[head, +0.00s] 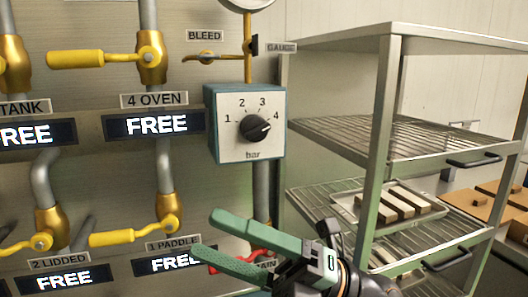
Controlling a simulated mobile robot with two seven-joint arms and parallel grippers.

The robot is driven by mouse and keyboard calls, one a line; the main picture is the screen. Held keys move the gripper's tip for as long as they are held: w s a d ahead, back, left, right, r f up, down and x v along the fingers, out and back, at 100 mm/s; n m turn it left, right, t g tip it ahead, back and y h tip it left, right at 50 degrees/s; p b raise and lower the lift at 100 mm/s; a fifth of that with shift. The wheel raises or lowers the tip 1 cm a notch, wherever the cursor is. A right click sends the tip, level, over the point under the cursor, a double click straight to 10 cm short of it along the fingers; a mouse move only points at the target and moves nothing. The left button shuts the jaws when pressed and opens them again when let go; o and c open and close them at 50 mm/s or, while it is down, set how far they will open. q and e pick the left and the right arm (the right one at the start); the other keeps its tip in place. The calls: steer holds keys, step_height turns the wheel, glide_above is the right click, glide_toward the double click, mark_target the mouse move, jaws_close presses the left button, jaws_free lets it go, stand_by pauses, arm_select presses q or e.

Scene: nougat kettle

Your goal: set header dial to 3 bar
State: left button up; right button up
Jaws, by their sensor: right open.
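The header dial is a black round knob (256,128) on a white plate (236,148) with a blue-green housing. The plate is marked 1 to 4 and "bar". The knob's pale pointer mark is turned to the right side, seemingly toward the 4. My right gripper (205,233), with green fingers, comes in from the bottom right. It is open and empty, below and left of the dial, well apart from it in the picture. Its fingers point left. My left gripper is not in view.
Yellow valve handles (82,58) and FREE displays (157,124) fill the left panel. A BLEED lever (208,58) sits above the dial. A red handle (228,262) is partly hidden behind my right gripper. A metal rack (379,130) stands at right, holding a tray of bars (345,203).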

steer(key=s+a+f+n+g+h+b, duration=0.1)
steer(key=s+a+f+n+h+b, duration=0.1)
steer(key=s+a+n+h, duration=0.35)
steer(key=m+t+h+b, duration=0.2)
steer(key=t+h+b, duration=0.4)
steer(key=t+h, duration=0.95)
glide_toward(259, 133)
steer(key=w+f+t+y, duration=0.1)
steer(key=w, duration=0.1)
steer(key=w+a+y+p, duration=0.1)
steer(key=w, duration=0.2)
steer(key=w+f+t+y+p, duration=0.1)
steer(key=w, duration=0.2)
steer(key=shift+w+a+f+t, duration=0.1)
steer(key=shift+a+f+t, duration=0.05)
steer(key=shift+f+t, duration=0.2)
steer(key=shift+w+a, duration=0.15)
steer(key=shift+w, duration=0.2)
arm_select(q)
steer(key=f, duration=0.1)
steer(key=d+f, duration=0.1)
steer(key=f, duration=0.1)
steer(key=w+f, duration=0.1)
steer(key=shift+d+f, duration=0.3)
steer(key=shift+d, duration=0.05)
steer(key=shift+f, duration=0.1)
arm_select(e)
steer(key=shift+n, duration=0.25)
jaws_close()
